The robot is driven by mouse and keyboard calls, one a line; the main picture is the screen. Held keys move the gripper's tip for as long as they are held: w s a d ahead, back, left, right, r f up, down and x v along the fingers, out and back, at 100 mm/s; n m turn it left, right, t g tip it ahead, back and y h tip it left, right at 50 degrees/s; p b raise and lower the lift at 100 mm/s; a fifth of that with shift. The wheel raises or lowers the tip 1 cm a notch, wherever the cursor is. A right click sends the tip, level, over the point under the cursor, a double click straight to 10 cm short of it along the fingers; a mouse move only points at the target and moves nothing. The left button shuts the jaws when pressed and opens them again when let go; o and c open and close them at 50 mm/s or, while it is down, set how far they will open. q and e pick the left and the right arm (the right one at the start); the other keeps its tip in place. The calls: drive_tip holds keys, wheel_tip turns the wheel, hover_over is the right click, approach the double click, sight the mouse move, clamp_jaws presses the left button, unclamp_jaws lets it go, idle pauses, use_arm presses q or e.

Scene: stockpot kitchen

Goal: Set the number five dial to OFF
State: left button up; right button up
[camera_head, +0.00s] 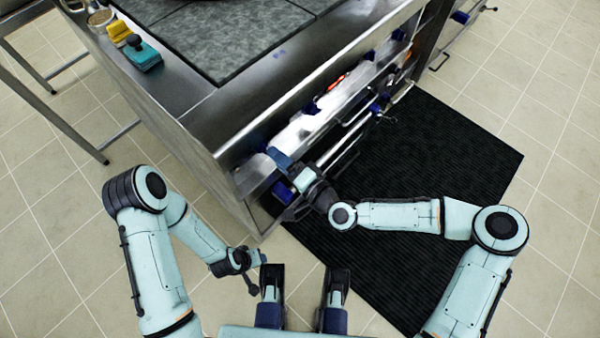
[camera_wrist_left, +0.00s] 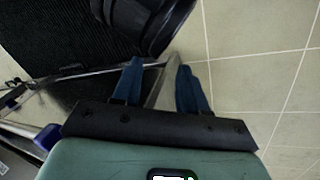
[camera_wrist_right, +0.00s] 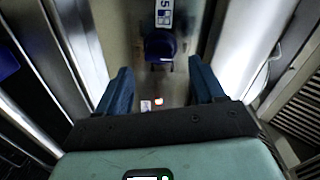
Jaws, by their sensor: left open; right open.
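The number five dial is a dark blue knob (camera_wrist_right: 160,45) under a white label marked 5 (camera_wrist_right: 164,14) in the right wrist view. A small red light (camera_wrist_right: 158,101) glows on the panel. My right gripper (camera_wrist_right: 162,85) is open, its fingers on either side of the panel strip below the knob in the picture; contact cannot be told. In the head view my right gripper (camera_head: 278,173) is at the near end of the stove front and hides this dial. My left gripper (camera_wrist_left: 160,75) is open and empty, low over the floor beside the stove.
The steel stove (camera_head: 235,105) carries dark cooking plates (camera_head: 225,35). More blue knobs (camera_head: 310,107) and a long handle rail run along its front. A black mat (camera_head: 440,150) lies before it. A yellow and a teal item (camera_head: 142,56) stand on the top's left edge.

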use_arm(q)
drive_tip(key=shift+s+d+r+g+p, duration=0.2)
drive_tip(key=shift+s+d+r+p, duration=0.15)
drive_tip(key=shift+s, duration=0.2)
drive_tip(key=shift+s+d+r+g+p, duration=0.2)
drive_tip(key=shift+s+r, duration=0.2)
drive_tip(key=shift+s, duration=0.15)
use_arm(e)
drive_tip(key=v, duration=0.8)
drive_tip(key=shift+s+d, duration=0.1)
